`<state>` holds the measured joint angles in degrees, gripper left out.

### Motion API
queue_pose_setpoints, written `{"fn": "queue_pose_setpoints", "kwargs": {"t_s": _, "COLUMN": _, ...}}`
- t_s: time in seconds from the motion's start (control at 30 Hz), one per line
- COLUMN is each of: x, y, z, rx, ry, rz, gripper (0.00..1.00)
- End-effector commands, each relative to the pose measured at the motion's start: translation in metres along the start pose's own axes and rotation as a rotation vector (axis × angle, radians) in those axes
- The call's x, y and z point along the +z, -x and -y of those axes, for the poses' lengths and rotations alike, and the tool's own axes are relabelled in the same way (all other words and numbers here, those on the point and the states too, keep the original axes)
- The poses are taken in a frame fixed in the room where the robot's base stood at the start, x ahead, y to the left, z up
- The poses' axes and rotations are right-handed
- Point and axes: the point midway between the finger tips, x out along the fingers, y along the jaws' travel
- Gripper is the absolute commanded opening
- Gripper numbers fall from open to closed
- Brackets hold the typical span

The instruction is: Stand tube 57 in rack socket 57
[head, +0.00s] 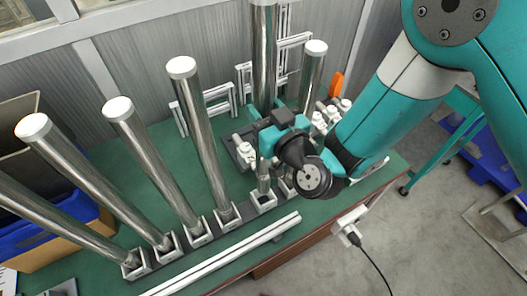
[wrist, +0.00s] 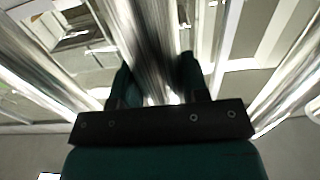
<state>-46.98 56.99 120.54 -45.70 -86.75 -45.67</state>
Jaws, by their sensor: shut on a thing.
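My gripper (head: 272,128) is shut on a shiny steel tube (head: 263,60), which stands upright; its top is cut off by the head view's upper edge. In the wrist view the tube (wrist: 150,45) runs between the two dark fingers of my gripper (wrist: 157,85). Below my gripper the tube reaches down to a white-rimmed square socket (head: 263,200) in the dark rack (head: 249,213). I cannot tell whether its lower end is inside the socket or just above it. No number is readable on tube or socket.
Several white-capped tubes (head: 197,125) stand in sockets to the left, splayed in the picture. Another tube (head: 313,75) stands close on the right, behind my arm. White rails (head: 230,255) lie in front on the green table (head: 150,160). Blue bins (head: 55,235) are at left.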

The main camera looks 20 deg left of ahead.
Motion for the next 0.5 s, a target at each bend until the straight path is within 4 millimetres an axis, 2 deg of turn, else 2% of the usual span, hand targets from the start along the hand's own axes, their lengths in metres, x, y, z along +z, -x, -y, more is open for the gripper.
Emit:
{"fn": "queue_pose_setpoints", "kwargs": {"t_s": 0.03, "x": 0.018, "y": 0.000, "z": 0.001, "rx": -0.001, "ry": 0.001, "rz": -0.002, "gripper": 0.00}}
{"fn": "queue_pose_setpoints", "kwargs": {"t_s": 0.1, "x": 0.029, "y": 0.000, "z": 0.001, "rx": -0.002, "ry": 0.000, "rz": -0.002, "gripper": 0.00}}
{"fn": "queue_pose_setpoints", "kwargs": {"t_s": 0.33, "x": 0.044, "y": -0.001, "z": 0.002, "rx": -0.002, "ry": 0.000, "rz": -0.003, "gripper": 0.00}}
{"fn": "queue_pose_setpoints", "kwargs": {"t_s": 0.5, "x": 0.069, "y": -0.001, "z": 0.003, "rx": -0.005, "ry": 0.000, "rz": 0.000, "gripper": 0.00}}
